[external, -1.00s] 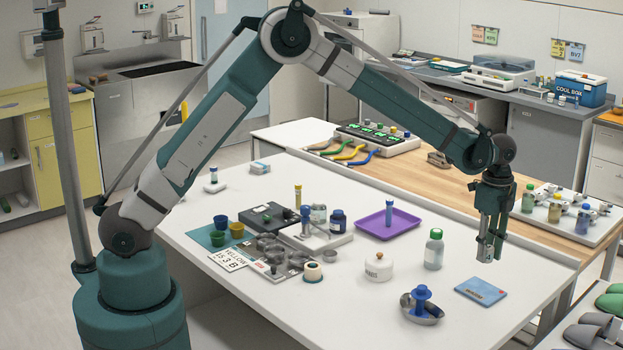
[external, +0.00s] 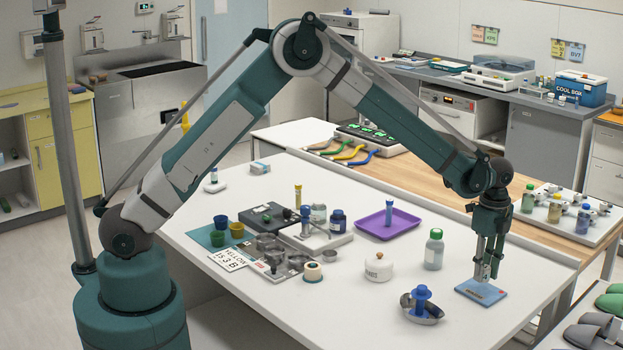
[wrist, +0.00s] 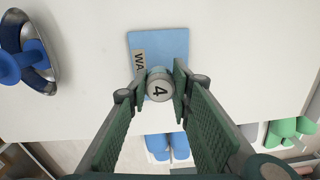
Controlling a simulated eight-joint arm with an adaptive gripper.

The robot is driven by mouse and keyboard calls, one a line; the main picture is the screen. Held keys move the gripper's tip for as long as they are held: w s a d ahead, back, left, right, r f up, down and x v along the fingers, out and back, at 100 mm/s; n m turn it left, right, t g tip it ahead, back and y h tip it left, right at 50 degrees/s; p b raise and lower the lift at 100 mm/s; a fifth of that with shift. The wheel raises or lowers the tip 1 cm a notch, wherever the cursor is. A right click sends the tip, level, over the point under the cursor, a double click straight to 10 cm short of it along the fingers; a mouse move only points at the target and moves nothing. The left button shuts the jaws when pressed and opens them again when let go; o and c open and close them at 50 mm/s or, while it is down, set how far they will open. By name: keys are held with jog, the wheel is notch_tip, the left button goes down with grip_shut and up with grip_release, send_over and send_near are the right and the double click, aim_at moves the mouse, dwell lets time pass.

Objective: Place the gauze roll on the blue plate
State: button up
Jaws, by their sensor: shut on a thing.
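My gripper (external: 484,273) points down over the light blue square plate (external: 470,287) at the table's right front. I cannot tell whether the cylinder touches the plate.
A metal dish with a blue object (external: 421,305) lies left of the plate. A green-capped bottle (external: 433,250) and a white lidded jar (external: 378,267) stand behind it. A purple tray (external: 375,224) is farther back. White table around the plate is bare.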

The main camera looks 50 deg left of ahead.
jog(key=shift+f, duration=1.6)
jog(key=shift+f, duration=0.15)
jog(key=o, duration=0.7)
jog(key=shift+r, duration=0.2)
notch_tip(320, 180, up, 12)
jog(key=shift+p, duration=0.3)
jog(key=shift+a, duration=0.1)
